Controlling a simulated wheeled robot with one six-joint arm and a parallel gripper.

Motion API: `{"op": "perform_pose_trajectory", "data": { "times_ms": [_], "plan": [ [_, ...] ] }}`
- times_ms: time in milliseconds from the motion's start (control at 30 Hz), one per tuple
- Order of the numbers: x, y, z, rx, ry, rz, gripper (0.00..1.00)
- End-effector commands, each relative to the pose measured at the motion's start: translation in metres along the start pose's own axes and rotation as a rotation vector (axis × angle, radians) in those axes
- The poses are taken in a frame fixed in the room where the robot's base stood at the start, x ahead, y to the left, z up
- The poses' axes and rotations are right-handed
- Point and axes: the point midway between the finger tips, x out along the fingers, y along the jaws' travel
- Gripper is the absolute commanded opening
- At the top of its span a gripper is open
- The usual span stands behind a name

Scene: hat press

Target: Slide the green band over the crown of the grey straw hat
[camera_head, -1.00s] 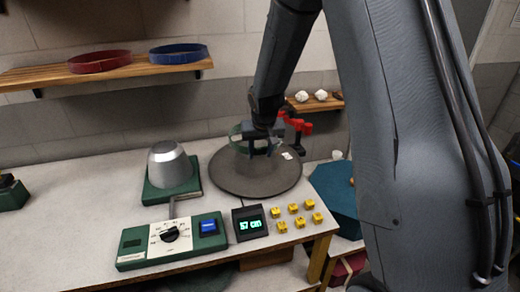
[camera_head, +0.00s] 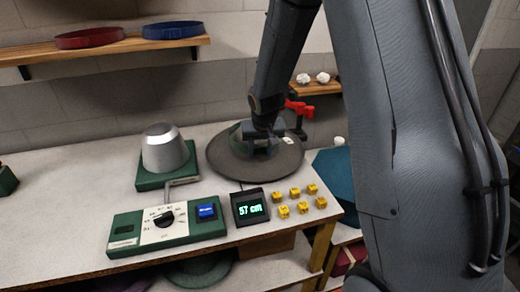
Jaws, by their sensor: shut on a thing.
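The grey straw hat (camera_head: 228,164) lies on the table right of the metal block, its wide brim flat and its crown up. My gripper (camera_head: 262,150) is over the right part of the crown, pointing down. It is shut on the green band (camera_head: 236,137), whose left part shows at the crown. The band looks level with the crown, but I cannot tell how far down around it the band sits. My gripper hides the right part of the band and much of the crown.
A metal block (camera_head: 165,150) stands on a green base to the left. A dial panel (camera_head: 167,226), a display reading 57 cm (camera_head: 250,206) and several yellow cubes (camera_head: 294,192) lie in front. A shelf (camera_head: 105,50) holds a red band (camera_head: 90,38) and a blue band (camera_head: 172,30).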

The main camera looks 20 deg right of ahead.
Motion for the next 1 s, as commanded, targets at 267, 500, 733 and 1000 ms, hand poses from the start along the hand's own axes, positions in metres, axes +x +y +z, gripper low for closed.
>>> {"op": "perform_pose_trajectory", "data": {
  "times_ms": [267,500,733,1000],
  "plan": [
    [0.021,0.000,0.008,0.000,-0.001,0.000,0.19],
    [0.029,0.000,0.012,0.000,0.000,0.000,0.19],
    [0.031,0.000,0.013,0.000,0.000,0.000,0.19],
    [0.031,0.000,0.013,0.000,0.000,0.000,0.19]
  ]
}}
